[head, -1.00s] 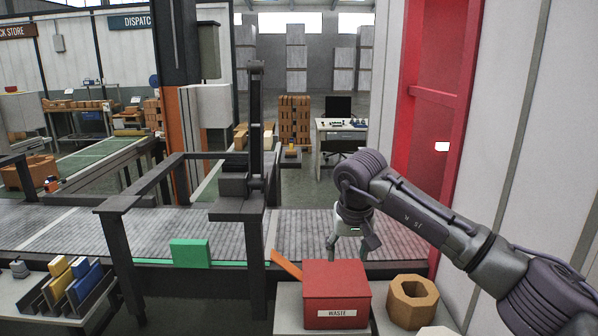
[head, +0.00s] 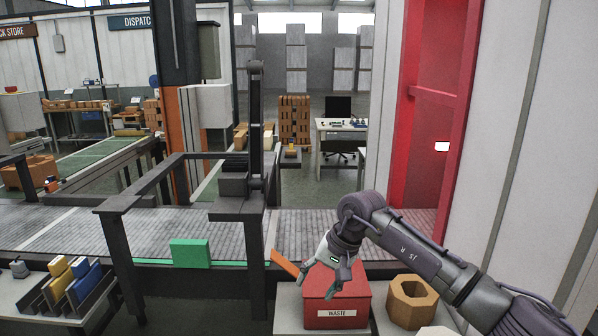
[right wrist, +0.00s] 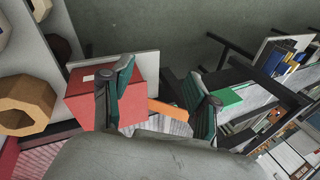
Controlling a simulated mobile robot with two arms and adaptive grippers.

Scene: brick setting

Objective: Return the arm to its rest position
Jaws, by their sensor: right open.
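My right arm (head: 423,258) reaches in from the lower right of the head view. Its gripper (head: 316,286) points down and to the left, in front of or over the red waste box (head: 337,319). In the right wrist view the two fingers of the right gripper (right wrist: 158,80) stand wide apart with nothing between them. The red box (right wrist: 82,105) appears behind the left finger there. I cannot tell how far the gripper is from the box. My left gripper is not in view.
An orange strip (head: 284,263) slants beside the box. A tan octagonal block (head: 412,303) lies right of it. A dark frame (head: 118,206) stands over the grey conveyor (head: 165,228), with a green block (head: 189,253) at its near edge. A red post (head: 460,120) rises at right.

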